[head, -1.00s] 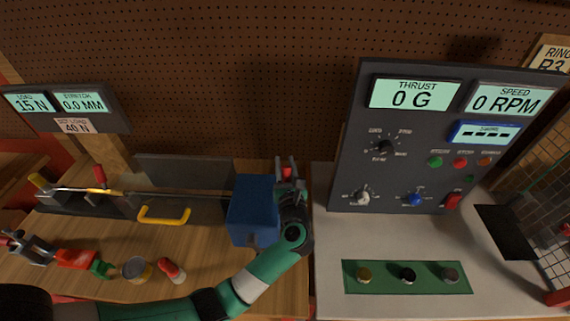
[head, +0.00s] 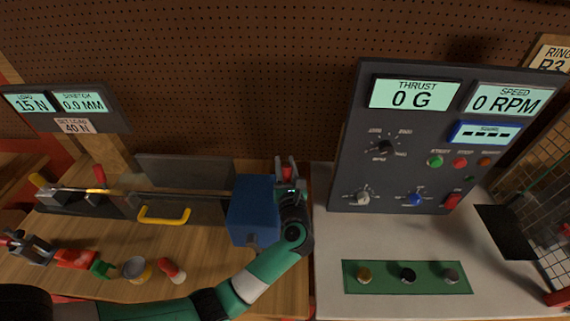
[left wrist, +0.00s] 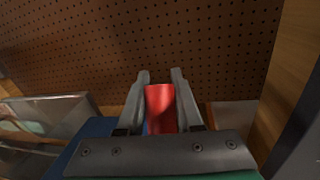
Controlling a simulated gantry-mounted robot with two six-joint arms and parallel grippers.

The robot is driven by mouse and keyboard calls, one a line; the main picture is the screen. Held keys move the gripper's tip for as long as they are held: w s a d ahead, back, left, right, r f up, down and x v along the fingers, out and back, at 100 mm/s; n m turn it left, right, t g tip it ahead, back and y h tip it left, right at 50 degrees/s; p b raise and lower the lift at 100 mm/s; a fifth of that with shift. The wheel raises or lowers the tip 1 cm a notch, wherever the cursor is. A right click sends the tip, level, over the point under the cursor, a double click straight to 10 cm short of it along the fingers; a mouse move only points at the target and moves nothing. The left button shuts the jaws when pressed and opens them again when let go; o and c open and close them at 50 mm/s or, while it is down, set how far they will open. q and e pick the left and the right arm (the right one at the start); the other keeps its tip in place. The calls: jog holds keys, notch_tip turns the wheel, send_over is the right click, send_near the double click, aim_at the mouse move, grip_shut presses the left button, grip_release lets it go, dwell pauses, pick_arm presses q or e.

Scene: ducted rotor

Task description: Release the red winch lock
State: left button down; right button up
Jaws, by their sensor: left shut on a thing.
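The red winch lock (head: 287,173) stands at the right end of the bench, just behind the blue winch box (head: 254,210). My left gripper (head: 290,165) is shut on the lock. In the left wrist view the red lock (left wrist: 160,108) stands upright between the two grey fingers of my left gripper (left wrist: 160,80). The fingers and palm hide its lower part. My right gripper is not in view.
A rod with a clear guard and yellow handle (head: 164,216) runs left of the box. Loose parts, including a tin (head: 133,268) and a red-and-white piece (head: 171,270), lie at the front. The grey control panel (head: 410,180) stands close on the right.

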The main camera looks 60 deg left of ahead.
aim_at(284, 176)
pick_arm(q)
jog(key=d+y+b, duration=0.1)
jog(key=b, duration=0.3)
jog(key=s+d+r+n+t+y+b, duration=0.1)
jog(key=y+b, duration=0.1)
jog(key=b, duration=0.3)
jog(key=s+d+y+b, duration=0.1)
jog(key=y+b, duration=0.1)
jog(key=b, duration=0.2)
jog(key=shift+s+d+r+t, duration=0.1)
jog(key=shift+d+r+t, duration=0.1)
jog(key=shift+r+t, duration=0.1)
jog(key=shift+d+r+b, duration=0.15)
jog(key=shift+r+b, duration=0.15)
jog(key=shift+r, duration=0.05)
jog(key=c, duration=0.6)
grip_release()
jog(key=v, duration=1.1)
jog(key=shift+s+d+f, duration=0.15)
jog(key=shift+s+f, duration=0.05)
jog(key=shift+f, duration=0.05)
